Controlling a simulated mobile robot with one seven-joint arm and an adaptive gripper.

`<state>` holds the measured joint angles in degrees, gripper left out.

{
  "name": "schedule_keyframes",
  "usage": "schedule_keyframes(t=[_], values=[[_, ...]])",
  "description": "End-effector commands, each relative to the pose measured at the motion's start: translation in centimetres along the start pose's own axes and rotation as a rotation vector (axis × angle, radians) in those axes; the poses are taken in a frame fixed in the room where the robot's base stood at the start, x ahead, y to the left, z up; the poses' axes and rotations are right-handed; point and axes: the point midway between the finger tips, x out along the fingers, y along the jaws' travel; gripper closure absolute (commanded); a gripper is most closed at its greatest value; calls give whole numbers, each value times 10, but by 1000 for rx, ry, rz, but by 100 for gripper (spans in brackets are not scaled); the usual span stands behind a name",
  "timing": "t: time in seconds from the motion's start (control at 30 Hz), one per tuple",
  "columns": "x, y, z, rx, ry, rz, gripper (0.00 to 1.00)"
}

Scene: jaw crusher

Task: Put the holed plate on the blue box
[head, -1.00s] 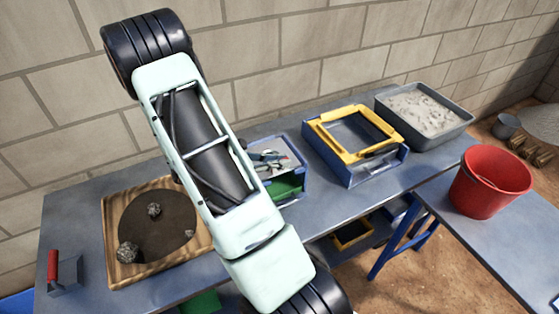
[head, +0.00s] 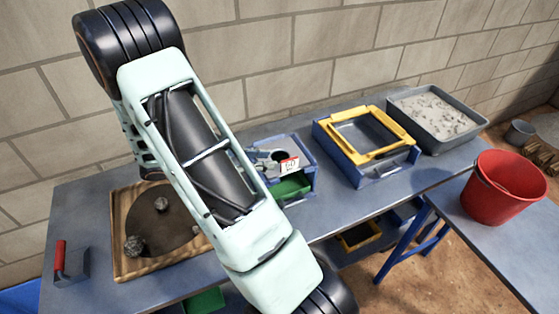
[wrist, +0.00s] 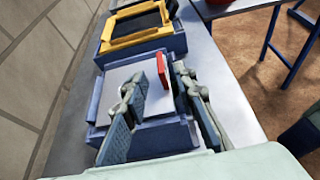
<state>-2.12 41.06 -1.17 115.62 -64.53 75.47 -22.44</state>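No plate with clear holes can be made out. A yellow frame (head: 372,141) with a dark centre lies on a blue box (head: 387,176); the frame (wrist: 137,28) also shows at the top of the wrist view. A smaller blue unit (head: 305,160) with a green front stands left of it. My gripper (wrist: 161,76) is over this unit, fingers spread. A small upright red-edged piece (wrist: 162,70) shows between the fingertips, with gaps seen on both sides. In the head view a small red-and-white marked piece (head: 289,164) shows there. My arm hides part of the unit.
A wooden tray (head: 132,266) with a dark disc and stones is at left, near a red-handled tool (head: 60,257). A grey tray (head: 441,147) of pale gravel is at the back right. A red bucket (head: 497,190) stands on the right table.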

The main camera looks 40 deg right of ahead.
Motion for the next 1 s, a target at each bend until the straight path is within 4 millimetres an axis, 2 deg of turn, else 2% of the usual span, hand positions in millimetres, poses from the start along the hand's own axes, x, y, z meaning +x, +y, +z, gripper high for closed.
schedule_keyframes(t=[0.1, 0.23, 0.83, 1.0], values=[[-19, 1, -1, 2, 1, 3, 74], [-30, 0, 0, 0, 0, 1, 74], [-33, 0, 0, 2, 1, -1, 74], [-40, 2, -5, 115, 71, -27, 74]])
